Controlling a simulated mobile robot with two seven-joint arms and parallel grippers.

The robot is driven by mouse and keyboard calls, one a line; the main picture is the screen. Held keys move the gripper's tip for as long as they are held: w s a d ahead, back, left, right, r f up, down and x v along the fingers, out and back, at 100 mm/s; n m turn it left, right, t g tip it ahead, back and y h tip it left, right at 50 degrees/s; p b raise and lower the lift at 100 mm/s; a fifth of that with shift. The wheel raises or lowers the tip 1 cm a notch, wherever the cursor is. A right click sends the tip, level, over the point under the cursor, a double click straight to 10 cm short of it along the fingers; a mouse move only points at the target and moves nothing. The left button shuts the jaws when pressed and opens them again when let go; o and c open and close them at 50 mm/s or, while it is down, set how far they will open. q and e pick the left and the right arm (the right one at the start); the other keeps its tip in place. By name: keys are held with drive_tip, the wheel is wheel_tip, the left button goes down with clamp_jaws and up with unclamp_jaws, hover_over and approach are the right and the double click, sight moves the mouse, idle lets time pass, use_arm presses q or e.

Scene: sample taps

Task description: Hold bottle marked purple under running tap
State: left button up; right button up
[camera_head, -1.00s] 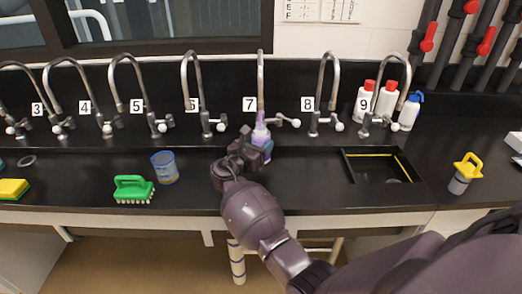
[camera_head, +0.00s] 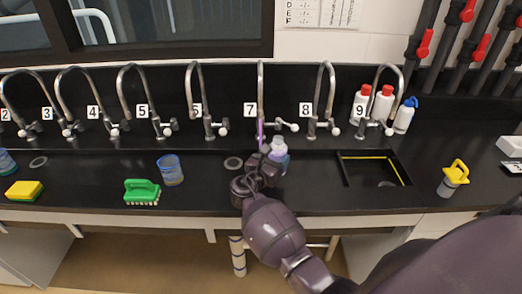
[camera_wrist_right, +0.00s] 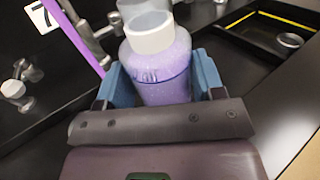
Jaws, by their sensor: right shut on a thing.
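The bottle (camera_head: 278,147), purple-tinted with a pale neck, is in my right gripper (camera_head: 271,161), in front of and right of tap 7 (camera_head: 261,85). In the right wrist view the bottle (camera_wrist_right: 160,68) stands between the blue fingers of my right gripper (camera_wrist_right: 162,84), its open mouth up and slightly tilted in the picture. A purple stream (camera_head: 261,134) falls from tap 7. In the right wrist view the stream (camera_wrist_right: 76,35) passes left of the bottle, apart from its mouth. My left gripper is out of view.
A blue cup (camera_head: 171,170), green brush (camera_head: 142,192) and yellow sponge (camera_head: 24,191) stand on the counter to the left. A sink (camera_head: 345,170) lies to the right, with white bottles (camera_head: 382,104) behind it. Tap 8 (camera_head: 328,95) is nearby. A yellow-topped item (camera_head: 454,177) stands far right.

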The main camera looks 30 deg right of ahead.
drive_tip(key=shift+s+d+r+p, duration=0.2)
drive_tip(key=shift+s+r+p, duration=0.2)
drive_tip(key=shift+s, duration=0.45)
drive_tip(key=shift+s+d+r+p, duration=0.2)
drive_tip(key=shift+s+r+p, duration=0.15)
drive_tip(key=shift+s, duration=0.5)
drive_tip(key=shift+s+d+r+p, duration=0.2)
drive_tip(key=shift+s+r+p, duration=0.2)
drive_tip(key=shift+s, duration=0.45)
